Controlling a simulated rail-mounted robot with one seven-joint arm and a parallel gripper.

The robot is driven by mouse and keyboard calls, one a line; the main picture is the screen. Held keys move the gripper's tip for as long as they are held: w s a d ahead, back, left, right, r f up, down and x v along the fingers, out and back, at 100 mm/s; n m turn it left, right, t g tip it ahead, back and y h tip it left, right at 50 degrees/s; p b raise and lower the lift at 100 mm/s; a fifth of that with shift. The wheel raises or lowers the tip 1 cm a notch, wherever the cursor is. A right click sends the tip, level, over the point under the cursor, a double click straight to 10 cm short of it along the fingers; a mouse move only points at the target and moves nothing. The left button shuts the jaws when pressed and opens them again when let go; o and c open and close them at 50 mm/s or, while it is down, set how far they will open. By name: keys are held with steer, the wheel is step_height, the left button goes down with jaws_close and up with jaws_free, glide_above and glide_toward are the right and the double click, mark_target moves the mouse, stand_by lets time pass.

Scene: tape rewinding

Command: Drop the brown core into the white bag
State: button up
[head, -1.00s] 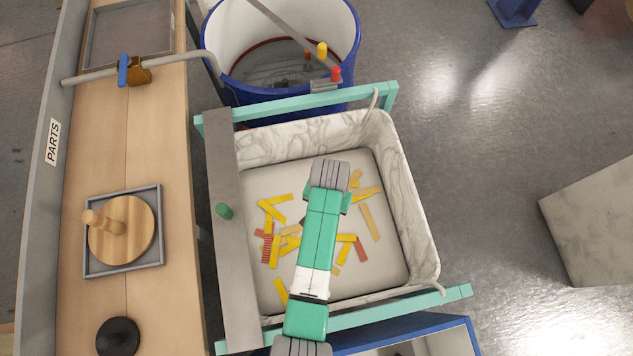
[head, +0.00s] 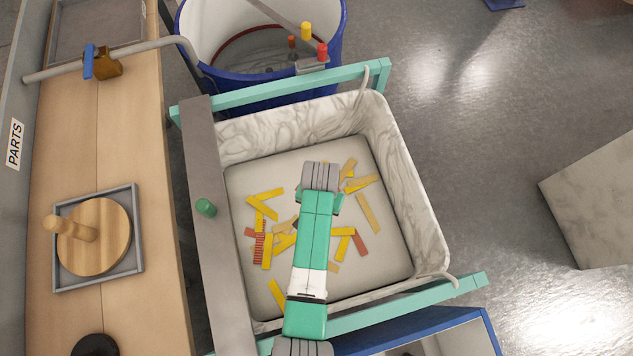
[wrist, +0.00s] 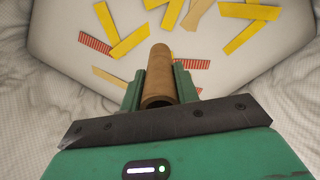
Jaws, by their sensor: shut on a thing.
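The white bag (head: 262,142) hangs open in a teal frame, with marbled pale sides and a light floor. My gripper (wrist: 160,88) is shut on the brown core (wrist: 158,76), a hollow brown tube seen end-on between the two green fingers in the wrist view. In the head view, my green and white arm reaches over the bag's opening, and it hides the core and the fingertips. In the wrist view, the bag's floor (wrist: 75,70) lies beyond the core; the height of the core above it is hard to tell.
Several yellow, tan and red strips (head: 362,242) lie on the bag floor. A grey bar (head: 205,160) with a green knob (head: 206,207) runs along the bag's left side. A blue bin (head: 255,85) stands behind. A wooden bench (head: 125,200) is at left, with a round wooden piece (head: 95,237).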

steer(key=shift+r, duration=0.1)
steer(key=o, duration=1)
steer(key=shift+o, duration=0.2)
steer(key=shift+r, duration=0.1)
step_height(320, 180, up, 8)
steer(key=shift+f+p, duration=0.2)
steer(key=shift+p, duration=0.9)
